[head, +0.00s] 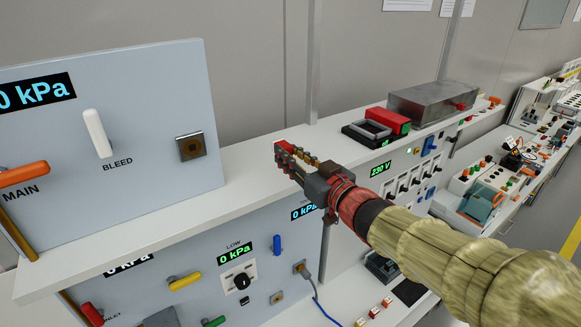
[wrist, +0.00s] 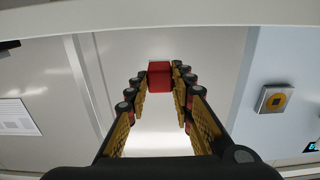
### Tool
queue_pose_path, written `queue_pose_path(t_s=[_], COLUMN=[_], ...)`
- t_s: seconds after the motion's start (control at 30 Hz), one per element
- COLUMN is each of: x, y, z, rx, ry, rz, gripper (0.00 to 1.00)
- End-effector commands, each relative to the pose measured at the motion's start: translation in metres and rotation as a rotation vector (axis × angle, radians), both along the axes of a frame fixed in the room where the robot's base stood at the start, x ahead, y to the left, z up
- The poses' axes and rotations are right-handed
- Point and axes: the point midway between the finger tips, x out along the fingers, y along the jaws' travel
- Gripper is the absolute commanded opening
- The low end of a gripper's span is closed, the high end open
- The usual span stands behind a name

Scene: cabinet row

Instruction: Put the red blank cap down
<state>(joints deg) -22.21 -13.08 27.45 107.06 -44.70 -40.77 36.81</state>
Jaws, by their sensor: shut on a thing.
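The red blank cap (wrist: 160,75) is a small red block between the fingertips of my gripper in the wrist view. In the head view the cap (head: 281,147) shows at the far end of the fingers. My gripper (head: 284,156) is shut on it and reaches over the white upper shelf (head: 150,232). It is hard to tell how far the cap is above the shelf. In the wrist view my gripper (wrist: 160,84) shows both fingers along the sides of the cap.
A grey panel (head: 140,160) with a white BLEED handle (head: 97,133) and a square socket (head: 191,147) stands on the shelf at left. A black and red device (head: 388,122) and a grey metal box (head: 432,102) stand at right. A metal post (head: 314,60) rises behind the gripper. The shelf between is clear.

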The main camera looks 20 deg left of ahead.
Motion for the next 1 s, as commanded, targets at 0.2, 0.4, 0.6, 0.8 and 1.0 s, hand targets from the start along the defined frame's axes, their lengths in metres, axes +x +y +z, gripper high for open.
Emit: queue_pose_path(t_s=[0.2, 0.4, 0.6, 0.8, 1.0], x=[0.005, 0.005, 0.005, 0.005, 0.005], y=[0.002, 0.001, 0.001, 0.001, 0.001], z=[-0.03, -0.037, -0.039, -0.045, -0.051], rx=[0.0, 0.0, 0.0, 0.0, -0.002], ry=[0.004, 0.0, 0.001, 0.001, 0.003], rz=[0.0, -0.001, -0.001, -0.001, -0.001], gripper=[0.0, 0.0, 0.0, 0.0, 0.0])
